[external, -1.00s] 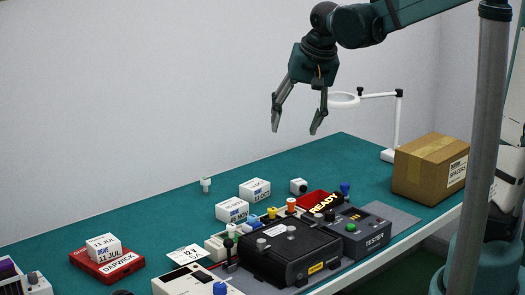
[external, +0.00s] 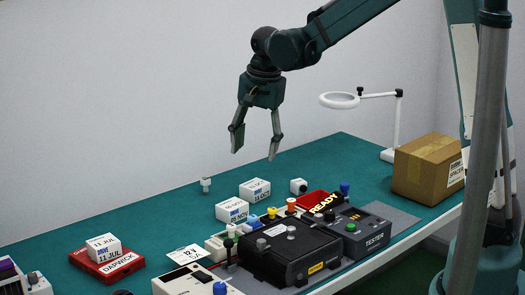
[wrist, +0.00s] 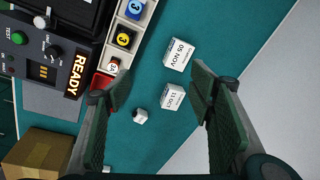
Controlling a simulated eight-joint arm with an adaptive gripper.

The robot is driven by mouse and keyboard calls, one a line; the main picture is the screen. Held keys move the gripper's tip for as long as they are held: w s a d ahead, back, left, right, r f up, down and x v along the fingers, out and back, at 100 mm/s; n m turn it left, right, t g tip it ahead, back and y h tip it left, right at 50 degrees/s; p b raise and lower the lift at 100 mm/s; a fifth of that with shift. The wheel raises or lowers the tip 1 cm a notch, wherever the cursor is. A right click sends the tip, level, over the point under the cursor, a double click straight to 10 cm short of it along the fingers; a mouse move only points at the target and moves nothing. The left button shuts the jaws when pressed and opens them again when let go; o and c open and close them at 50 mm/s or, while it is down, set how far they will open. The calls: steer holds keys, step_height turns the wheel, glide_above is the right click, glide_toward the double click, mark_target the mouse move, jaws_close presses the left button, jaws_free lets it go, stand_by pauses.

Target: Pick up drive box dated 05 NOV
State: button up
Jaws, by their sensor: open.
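The drive box dated 05 NOV (wrist: 178,54) is a small white box lying on the green bench. Its label is readable in the wrist view. By layout it matches the nearer-left white box (external: 232,210) in the external view, behind the black tester. A similar box dated 11 OCT (wrist: 173,97) lies just beside it, apart, and shows in the external view (external: 255,190). My gripper (external: 255,154) is open and empty, fingers pointing down, well above the bench. In the wrist view, the 05 NOV box is above the fingers and the 11 OCT box between them.
A small white cube (external: 298,186) is nearby. A box dated 11 JUL (external: 103,246) sits on a red DAPWICK case (external: 107,265). A cardboard box (external: 428,168) and lamp (external: 340,100) stand right.

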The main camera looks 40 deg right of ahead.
mark_target(232, 204)
steer(key=w+f+m, duration=0.1)
steer(key=w+f, duration=0.2)
steer(key=f, duration=0.1)
steer(key=w+a+f+m+g, duration=0.1)
steer(key=w+f+m, duration=0.1)
steer(key=f, duration=0.3)
steer(key=w+f+m, duration=0.1)
steer(key=w+f, duration=0.2)
steer(key=f, duration=0.1)
steer(key=shift+w+a+f+g+b, duration=0.15)
steer(key=shift+w+f+g+b, duration=0.2)
steer(key=shift+g+b, duration=0.05)
steer(key=shift+f, duration=0.15)
steer(key=shift+f, duration=1.15)
steer(key=shift+f, duration=0.1)
steer(key=shift+w+f, duration=0.1)
steer(key=shift+f, duration=2.4)
steer(key=c, duration=1.1)
